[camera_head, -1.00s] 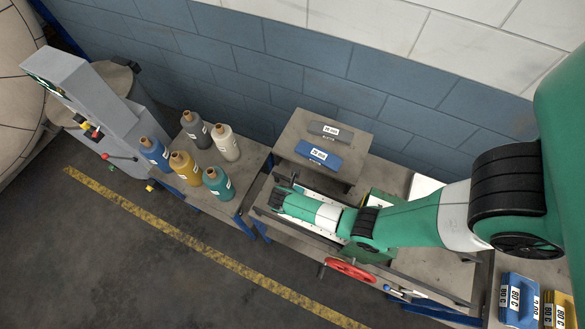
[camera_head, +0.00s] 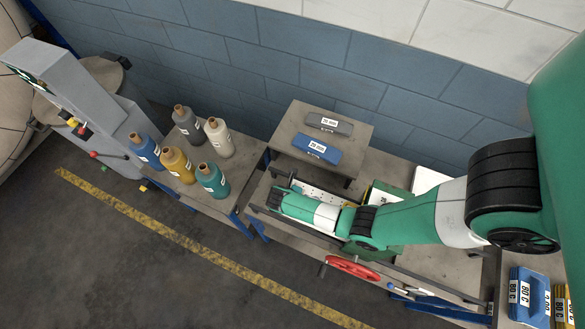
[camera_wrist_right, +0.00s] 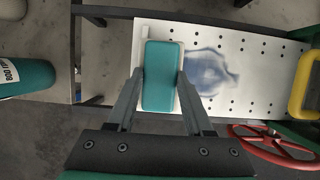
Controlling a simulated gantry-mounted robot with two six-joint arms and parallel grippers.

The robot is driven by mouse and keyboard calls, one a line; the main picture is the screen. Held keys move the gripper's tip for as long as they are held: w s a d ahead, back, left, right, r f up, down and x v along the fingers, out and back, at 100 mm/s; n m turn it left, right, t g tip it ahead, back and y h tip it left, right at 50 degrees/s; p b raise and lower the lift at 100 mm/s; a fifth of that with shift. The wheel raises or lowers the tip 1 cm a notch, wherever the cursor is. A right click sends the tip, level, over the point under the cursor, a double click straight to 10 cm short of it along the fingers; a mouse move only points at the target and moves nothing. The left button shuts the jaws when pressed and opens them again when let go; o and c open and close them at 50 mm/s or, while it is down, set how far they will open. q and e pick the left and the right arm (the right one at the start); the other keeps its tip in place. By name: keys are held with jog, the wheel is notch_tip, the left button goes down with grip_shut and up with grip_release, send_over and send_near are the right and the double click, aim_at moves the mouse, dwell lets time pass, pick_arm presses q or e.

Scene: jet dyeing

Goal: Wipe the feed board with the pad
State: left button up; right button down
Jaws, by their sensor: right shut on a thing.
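The pad (camera_wrist_right: 161,76) is a teal block with a white edge. In the right wrist view my right gripper (camera_wrist_right: 160,80) is shut on it, one finger on each long side. It is over the left part of the feed board (camera_wrist_right: 262,45), a white plate with rows of small holes. Whether the pad touches the board I cannot tell. A blue-grey smudge (camera_wrist_right: 212,72) marks the board just right of the pad. In the head view the board (camera_head: 308,190) shows in part behind my right arm, and the pad is hidden. My left gripper is not in view.
A red handwheel (camera_head: 352,268) stands at the board's front edge. A raised shelf behind holds a grey block (camera_head: 329,123) and a blue block (camera_head: 317,151). Several bottles, including a teal one (camera_head: 213,180), stand on the table to the left. A yellow handle (camera_wrist_right: 304,84) is at the board's right.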

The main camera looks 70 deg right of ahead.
jog(key=shift+f+b, duration=0.45)
jog(key=shift+f, duration=0.15)
